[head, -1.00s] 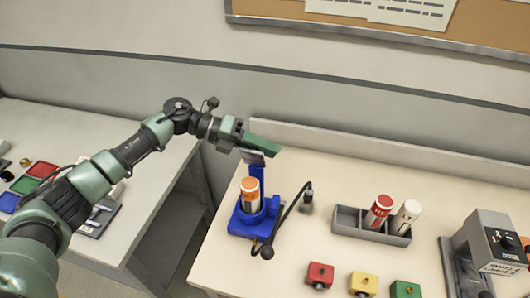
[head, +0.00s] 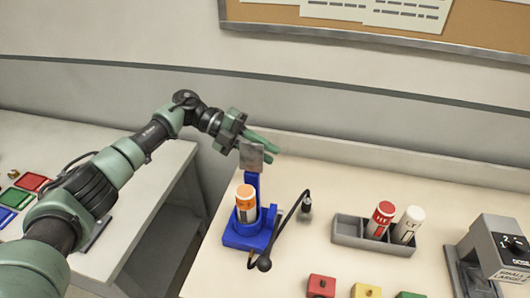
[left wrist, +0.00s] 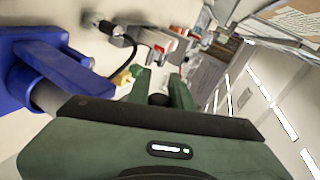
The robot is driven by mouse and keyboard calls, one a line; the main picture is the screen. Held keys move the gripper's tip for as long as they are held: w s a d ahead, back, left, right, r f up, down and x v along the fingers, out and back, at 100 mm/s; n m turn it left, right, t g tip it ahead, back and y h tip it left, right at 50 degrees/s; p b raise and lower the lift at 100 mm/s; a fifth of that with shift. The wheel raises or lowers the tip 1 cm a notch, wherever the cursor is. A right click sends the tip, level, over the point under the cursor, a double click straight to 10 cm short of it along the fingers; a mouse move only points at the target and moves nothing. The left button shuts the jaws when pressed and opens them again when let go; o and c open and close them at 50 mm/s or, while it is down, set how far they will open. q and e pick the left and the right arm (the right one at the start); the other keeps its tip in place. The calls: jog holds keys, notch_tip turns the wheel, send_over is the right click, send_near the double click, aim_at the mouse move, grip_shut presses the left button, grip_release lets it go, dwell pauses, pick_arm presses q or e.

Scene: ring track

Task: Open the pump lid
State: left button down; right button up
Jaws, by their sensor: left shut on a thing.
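The pump (head: 247,233) is a blue stand on the table with an upright post, and an orange and white bottle (head: 245,198) sits in it. The pump lid (head: 251,156), a grey plate at the top of the post, is tilted up with a broad face toward the head camera. My left gripper (head: 263,142) is at the lid, its green fingers just behind and above the plate. It is shut on the lid; the head view hides the exact contact. In the left wrist view the blue stand (left wrist: 62,68) is at left. My right gripper is not in view.
A black hose with a nozzle (head: 306,203) curves beside the pump. A grey rack (head: 345,229) holds red and white bottles. Red, yellow and green blocks (head: 321,286) stand at the front, and a dosing box (head: 500,250) at right. A gap separates the two tables.

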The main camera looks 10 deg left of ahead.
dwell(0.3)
pick_arm(q)
jog(key=c, duration=1.3)
grip_release()
jog(key=shift+w+a, duration=0.1)
jog(key=shift+a, duration=0.25)
jog(key=b+v, duration=0.3)
jog(key=v, duration=0.4)
jog(key=shift+r, duration=0.2)
